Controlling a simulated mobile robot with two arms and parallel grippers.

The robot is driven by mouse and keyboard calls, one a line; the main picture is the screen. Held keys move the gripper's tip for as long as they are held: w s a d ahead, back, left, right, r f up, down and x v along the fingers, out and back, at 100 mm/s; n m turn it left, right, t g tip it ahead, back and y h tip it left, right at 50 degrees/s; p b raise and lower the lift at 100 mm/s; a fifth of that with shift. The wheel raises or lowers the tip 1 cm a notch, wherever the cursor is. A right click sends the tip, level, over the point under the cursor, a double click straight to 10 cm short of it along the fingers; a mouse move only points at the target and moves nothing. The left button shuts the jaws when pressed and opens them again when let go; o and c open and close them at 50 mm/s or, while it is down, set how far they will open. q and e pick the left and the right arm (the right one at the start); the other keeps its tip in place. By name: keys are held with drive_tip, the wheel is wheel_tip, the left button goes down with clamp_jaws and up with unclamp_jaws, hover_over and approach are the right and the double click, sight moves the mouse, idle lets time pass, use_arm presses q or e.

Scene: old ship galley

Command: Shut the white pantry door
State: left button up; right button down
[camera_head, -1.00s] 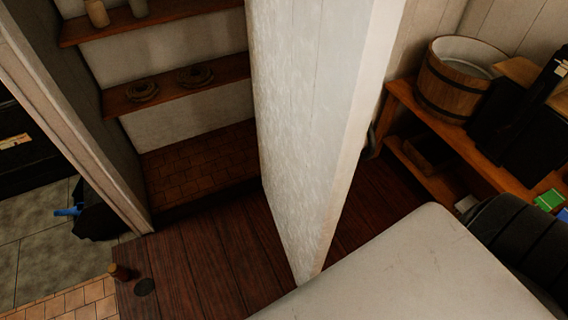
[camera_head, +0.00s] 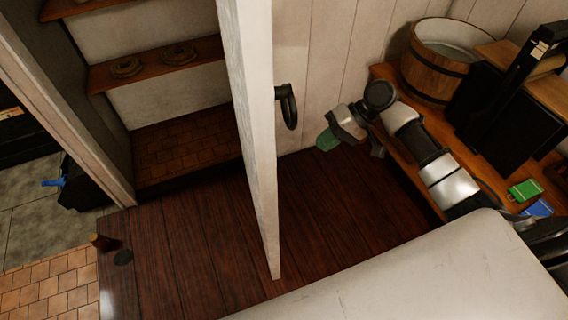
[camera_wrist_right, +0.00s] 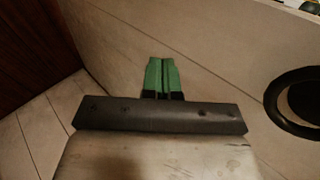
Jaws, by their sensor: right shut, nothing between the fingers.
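The white pantry door (camera_head: 250,130) stands open, with its narrow edge towards me in the head view. A dark handle (camera_head: 292,108) is on its right face. My right gripper (camera_head: 325,142), with green fingertips, is to the right of the door and a little lower in the picture than the handle, apart from both. In the right wrist view its green fingers (camera_wrist_right: 161,75) are together and empty. A dark ring, which looks like the handle (camera_wrist_right: 275,103), shows at the right edge there, beside the fingers. My left gripper is not in view.
The pantry opening with its wooden shelves (camera_head: 155,65) is left of the door. A wooden tub (camera_head: 430,75) and black boxes (camera_head: 510,105) stand on a wooden bench (camera_head: 385,73) at the right.

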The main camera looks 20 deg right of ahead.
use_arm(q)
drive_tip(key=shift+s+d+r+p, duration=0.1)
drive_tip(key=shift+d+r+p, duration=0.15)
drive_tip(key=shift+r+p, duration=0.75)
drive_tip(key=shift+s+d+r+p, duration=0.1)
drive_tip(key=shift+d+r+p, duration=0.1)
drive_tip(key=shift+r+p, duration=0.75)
use_arm(e)
drive_tip(key=a+f, duration=0.6)
drive_tip(key=a, duration=0.5)
drive_tip(key=shift+w, duration=0.4)
